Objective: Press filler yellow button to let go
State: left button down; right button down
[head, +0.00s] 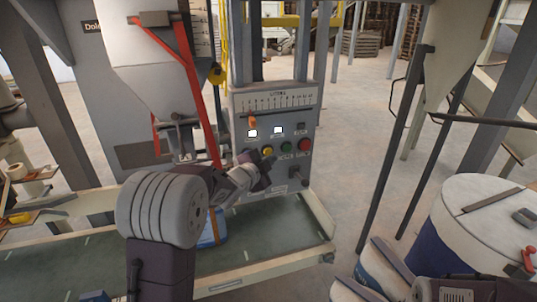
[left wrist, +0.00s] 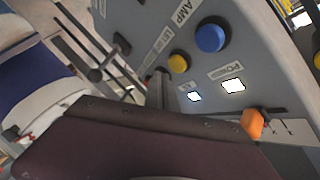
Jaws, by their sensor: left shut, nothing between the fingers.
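The filler's grey control panel (head: 275,105) stands at the centre of the head view. Its yellow button (head: 267,151) sits in a row beside a green button (head: 286,147) and a red one (head: 304,145). In the left wrist view the yellow button (left wrist: 178,63) lies beside a blue button (left wrist: 210,35). My left gripper (head: 263,172) is shut and empty, close in front of the panel, just below the yellow button in the head view. Whether it touches the panel I cannot tell. My right gripper is not in view.
Two lit white lamps (left wrist: 233,86) and an orange lever (left wrist: 252,124) are on the panel. A blue-and-white item (head: 212,228) stands on the green conveyor (head: 270,228), partly behind my left arm. A red bar (head: 190,75) runs beside the spout. A white-lidded drum (head: 490,215) stands right.

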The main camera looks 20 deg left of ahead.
pick_arm(q)
jog(key=s+d+b, duration=0.2)
jog(key=s, duration=0.1)
jog(key=s+d+b, duration=0.1)
jog(key=shift+s+d, duration=0.1)
jog(key=shift+s, duration=0.3)
jog(key=s+f+n+g+y, duration=0.1)
jog(key=s+f+n+g, duration=0.6)
jog(key=s+f, duration=0.5)
jog(key=s+a+f+n+g+y, duration=0.1)
jog(key=s+f+n+g, duration=0.6)
jog(key=s+f, duration=0.5)
jog(key=s, duration=0.5)
jog(key=shift+s, duration=0.2)
dwell(1.7)
